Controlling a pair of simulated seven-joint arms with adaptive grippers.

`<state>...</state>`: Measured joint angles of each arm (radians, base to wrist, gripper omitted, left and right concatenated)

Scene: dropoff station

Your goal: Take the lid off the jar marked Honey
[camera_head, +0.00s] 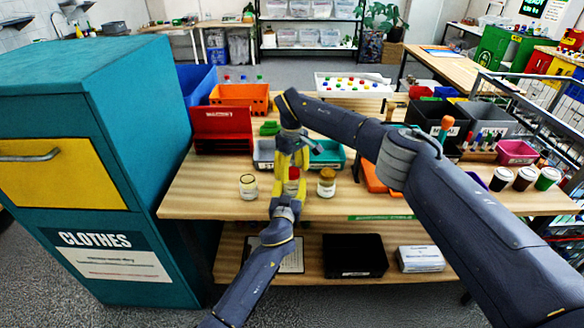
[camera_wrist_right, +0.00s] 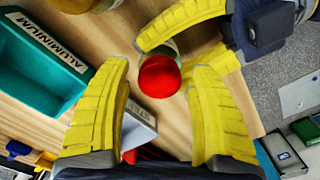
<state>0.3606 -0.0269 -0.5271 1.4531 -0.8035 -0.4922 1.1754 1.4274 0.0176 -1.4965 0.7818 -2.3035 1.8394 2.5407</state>
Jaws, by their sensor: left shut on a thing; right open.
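A jar with a red lid (camera_head: 293,173) stands at the table's front, mostly hidden by my grippers. The red lid (camera_wrist_right: 159,77) is clear in the right wrist view. My left gripper (camera_head: 291,193), from below, is shut around the jar's body. My right gripper (camera_head: 292,163) comes from above, open, with its yellow fingers on either side of the red lid, showing gaps in its wrist view (camera_wrist_right: 160,82). A pale-lidded jar (camera_head: 248,187) is to the left and a tan-lidded jar (camera_head: 327,183) to the right. I cannot read any Honey label.
A teal bin marked ALUMINIUM (camera_wrist_right: 38,65) and a grey bin (camera_head: 263,153) are close behind the jars. A red box (camera_head: 222,130) is at the left. The wooden tabletop (camera_head: 205,190) is bare at front left.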

